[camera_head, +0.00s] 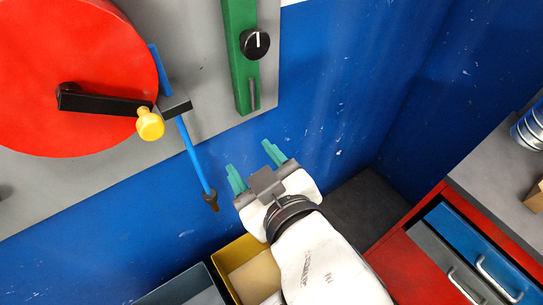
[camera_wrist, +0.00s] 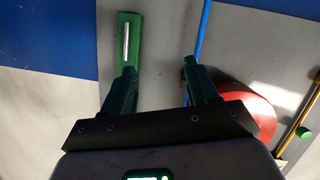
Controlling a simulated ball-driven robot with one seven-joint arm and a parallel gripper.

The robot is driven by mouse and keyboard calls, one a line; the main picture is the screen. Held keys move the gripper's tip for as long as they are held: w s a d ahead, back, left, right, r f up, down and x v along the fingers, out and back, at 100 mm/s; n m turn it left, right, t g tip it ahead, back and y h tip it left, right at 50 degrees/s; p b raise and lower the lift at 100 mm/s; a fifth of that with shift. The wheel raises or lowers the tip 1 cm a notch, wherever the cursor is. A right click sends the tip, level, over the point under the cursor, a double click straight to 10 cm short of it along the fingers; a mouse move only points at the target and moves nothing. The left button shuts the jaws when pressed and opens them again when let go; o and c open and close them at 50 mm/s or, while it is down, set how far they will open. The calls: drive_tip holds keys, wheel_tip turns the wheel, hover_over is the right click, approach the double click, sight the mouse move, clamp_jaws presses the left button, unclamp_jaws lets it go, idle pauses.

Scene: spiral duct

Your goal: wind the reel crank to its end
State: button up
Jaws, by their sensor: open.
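The red reel (camera_head: 75,60) is mounted on a grey panel at the upper left of the head view. Its black crank arm (camera_head: 105,102) points right, with a yellow knob (camera_head: 150,124) at its end near the reel's edge. My gripper (camera_head: 254,166) is open and empty, below and to the right of the knob and apart from it. In the wrist view my gripper (camera_wrist: 158,85) has its green fingers spread. Part of the reel (camera_wrist: 250,108) shows there behind the right finger; the crank and yellow knob cannot be made out.
A green strip (camera_head: 242,60) with a black dial (camera_head: 255,43) is on the panel. A red drawer cabinet (camera_head: 415,258) stands right; a yellow bin (camera_head: 238,252) is below.

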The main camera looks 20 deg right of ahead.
drive_tip(key=shift+g+h, duration=0.4)
drive_tip(key=shift+w+d+f, duration=0.35)
drive_tip(key=shift+d+f, duration=0.35)
drive_tip(key=shift+f, duration=0.1)
drive_tip(key=shift+w+d+f, duration=0.3)
drive_tip(key=shift+d+f, duration=0.4)
drive_tip(key=shift+f, duration=0.05)
drive_tip(key=shift+c, duration=0.4)
